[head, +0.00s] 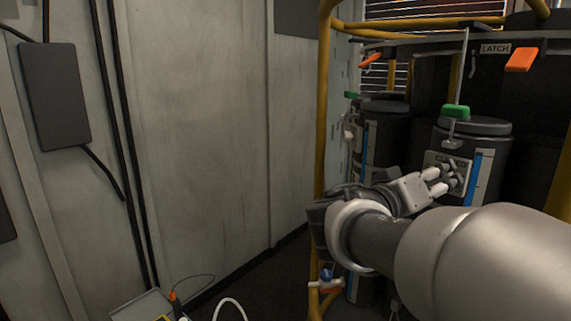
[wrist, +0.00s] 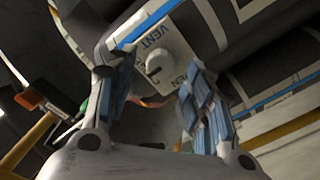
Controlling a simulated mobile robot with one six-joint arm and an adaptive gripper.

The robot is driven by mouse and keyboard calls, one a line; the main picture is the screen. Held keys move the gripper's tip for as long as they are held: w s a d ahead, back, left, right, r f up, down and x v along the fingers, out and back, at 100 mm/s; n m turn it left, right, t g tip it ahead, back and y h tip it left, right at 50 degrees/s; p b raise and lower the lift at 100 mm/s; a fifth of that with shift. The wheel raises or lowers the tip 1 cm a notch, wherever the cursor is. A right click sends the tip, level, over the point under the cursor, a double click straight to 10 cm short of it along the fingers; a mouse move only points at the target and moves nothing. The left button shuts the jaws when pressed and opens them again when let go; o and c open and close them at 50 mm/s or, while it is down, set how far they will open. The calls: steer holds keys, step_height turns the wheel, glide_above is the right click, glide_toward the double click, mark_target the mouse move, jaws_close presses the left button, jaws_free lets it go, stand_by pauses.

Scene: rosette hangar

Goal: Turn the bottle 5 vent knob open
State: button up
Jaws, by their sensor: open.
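In the wrist view a round pale vent knob (wrist: 160,64) sits on a light plate marked VENT (wrist: 178,40) on a dark bottle (wrist: 95,22). Other letters on the plate are partly covered. My gripper (wrist: 152,78) is open, with one blue-padded finger on each side of the knob's near edge. I cannot tell whether either finger touches it. In the head view my gripper (head: 440,181) is in front of the plate on the right-hand dark bottle (head: 492,150), which has a blue stripe. The knob is hidden there. No bottle number is readable.
A second dark bottle (head: 385,135) stands to the left. A yellow tube frame (head: 323,120) surrounds the bottles. Green handles (head: 455,111) and orange handles (head: 521,60) stick out above, by a LATCH label (head: 495,49).

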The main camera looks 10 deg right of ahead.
mark_target(443, 176)
steer(key=shift+x, duration=1.2)
steer(key=shift+c, duration=0.5)
steer(key=c, duration=1)
